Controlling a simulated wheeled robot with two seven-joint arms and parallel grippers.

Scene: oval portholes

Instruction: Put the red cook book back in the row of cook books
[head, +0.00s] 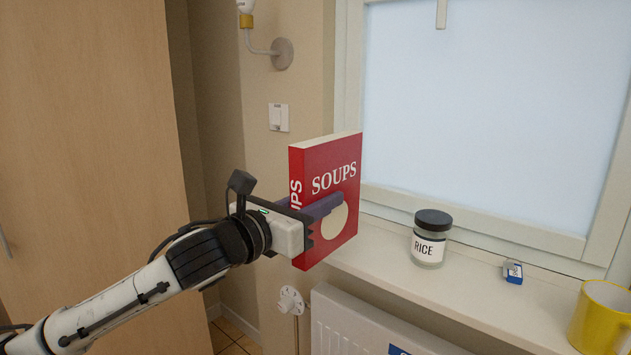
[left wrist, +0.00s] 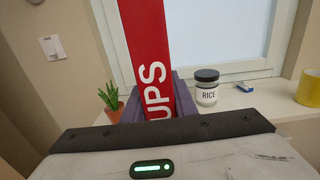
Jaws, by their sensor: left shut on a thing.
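The red cook book (head: 323,215), with "SOUPS" on its cover and a pale round shape, is upright in the head view, held in the air in front of the window sill. My left gripper (head: 325,205) is shut on it, one finger across the front cover. In the left wrist view the book's red spine (left wrist: 150,65) stands up between the fingers (left wrist: 160,105), with "UPS" readable. The row of cook books is not in view. My right gripper is not in view.
On the window sill (head: 465,286) stand a rice jar (head: 429,240), a small blue item (head: 513,273) and a yellow mug (head: 600,318). A potted plant (left wrist: 110,100) shows in the left wrist view. A radiator (head: 365,325) is below the sill; a wooden cabinet (head: 85,130) is at left.

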